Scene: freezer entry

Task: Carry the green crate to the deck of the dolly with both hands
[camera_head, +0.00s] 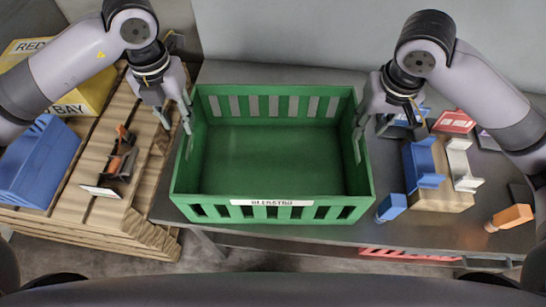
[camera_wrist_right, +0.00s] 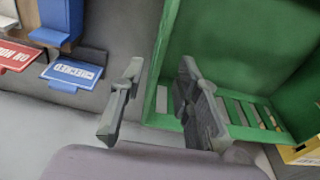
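The green crate (camera_head: 275,160) stands upright and empty on a grey table (camera_head: 270,75). My left gripper (camera_head: 175,118) is open at the crate's left wall, one finger outside it and the other at the wall's top edge. My right gripper (camera_head: 384,120) is at the crate's right wall. In the right wrist view the right gripper (camera_wrist_right: 160,105) is open, with the crate's wall (camera_wrist_right: 160,65) between its fingers, one on the inner side and one outside. A gap shows beside the outer finger. I cannot identify a dolly in either view.
Left of the table, a slatted wooden platform (camera_head: 90,175) bears a blue bin (camera_head: 40,160), a yellow box (camera_head: 85,95) and a dark orange-marked tool. A wall stands behind.

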